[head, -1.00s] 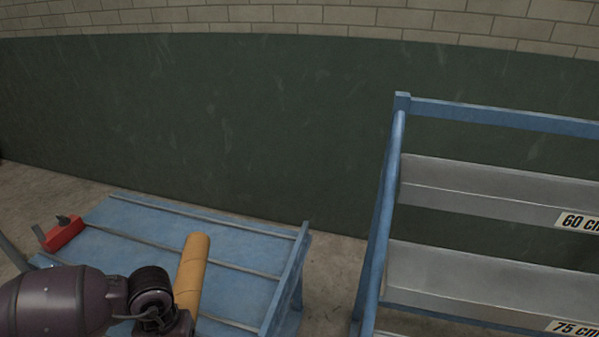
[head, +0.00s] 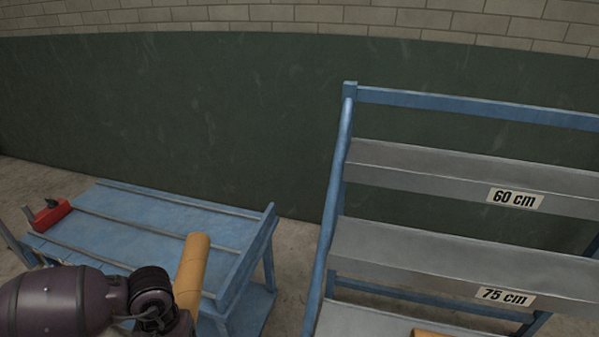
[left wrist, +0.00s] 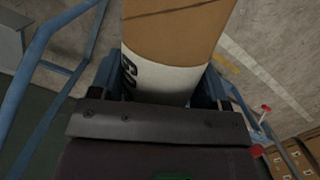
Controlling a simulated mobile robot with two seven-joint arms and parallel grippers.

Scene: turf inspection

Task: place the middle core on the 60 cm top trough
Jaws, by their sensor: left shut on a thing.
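A tan cylindrical core (head: 192,262) is in my left gripper, tilted slightly, in front of the blue bench in the head view. In the left wrist view the core (left wrist: 175,35) fills the top middle, with a white label band bearing partly hidden dark lettering. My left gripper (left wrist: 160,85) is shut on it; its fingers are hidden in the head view. The 60 cm top trough (head: 430,165) is a grey, empty-looking shelf on the rack at right, apart from the core. My right gripper is in neither view.
The 75 cm trough (head: 420,252) lies below, also empty where visible. A tan piece (head: 437,333) shows at the bottom edge on a lower trough. The rack's blue post (head: 332,190) stands between bench and troughs. A red tool (head: 50,214) lies on the blue bench (head: 150,216).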

